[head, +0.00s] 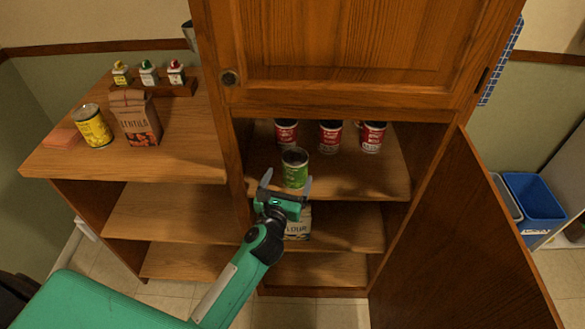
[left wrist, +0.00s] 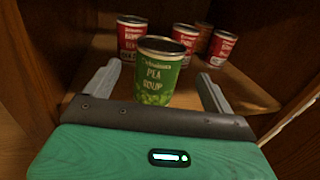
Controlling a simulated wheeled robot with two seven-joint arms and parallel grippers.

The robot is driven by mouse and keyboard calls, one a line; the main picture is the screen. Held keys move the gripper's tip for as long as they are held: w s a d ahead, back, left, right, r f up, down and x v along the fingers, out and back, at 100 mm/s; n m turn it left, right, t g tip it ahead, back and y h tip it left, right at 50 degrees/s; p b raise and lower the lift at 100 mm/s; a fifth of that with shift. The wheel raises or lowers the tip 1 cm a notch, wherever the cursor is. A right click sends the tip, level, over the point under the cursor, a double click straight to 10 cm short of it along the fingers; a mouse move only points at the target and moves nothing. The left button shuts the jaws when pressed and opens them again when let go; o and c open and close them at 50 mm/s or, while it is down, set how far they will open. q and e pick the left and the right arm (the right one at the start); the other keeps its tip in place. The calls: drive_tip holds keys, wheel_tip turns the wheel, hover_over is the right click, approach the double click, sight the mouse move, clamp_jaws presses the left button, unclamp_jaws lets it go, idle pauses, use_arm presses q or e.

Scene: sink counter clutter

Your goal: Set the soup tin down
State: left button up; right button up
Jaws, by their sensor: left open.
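The soup tin (head: 295,170) is green and labelled pea soup. It stands upright on the cabinet's upper shelf (head: 350,178), near the front edge. In the left wrist view the tin (left wrist: 160,75) is between the two fingers, with gaps on both sides. My left gripper (head: 288,184) is open around the front of the tin, and its fingers do not appear to touch it. The tin's lower front is partly hidden by the gripper in the head view. My right gripper does not show.
Several red tins (head: 330,136) stand behind the soup tin on the same shelf. A flour bag (head: 297,222) is on the shelf below. The open cabinet door (head: 465,250) bounds the right side. A yellow tin (head: 92,126) and a lentil bag (head: 136,118) stand on the left counter.

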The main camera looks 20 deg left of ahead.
use_arm(q)
drive_tip(key=s, duration=0.4)
drive_tip(key=shift+d, duration=0.1)
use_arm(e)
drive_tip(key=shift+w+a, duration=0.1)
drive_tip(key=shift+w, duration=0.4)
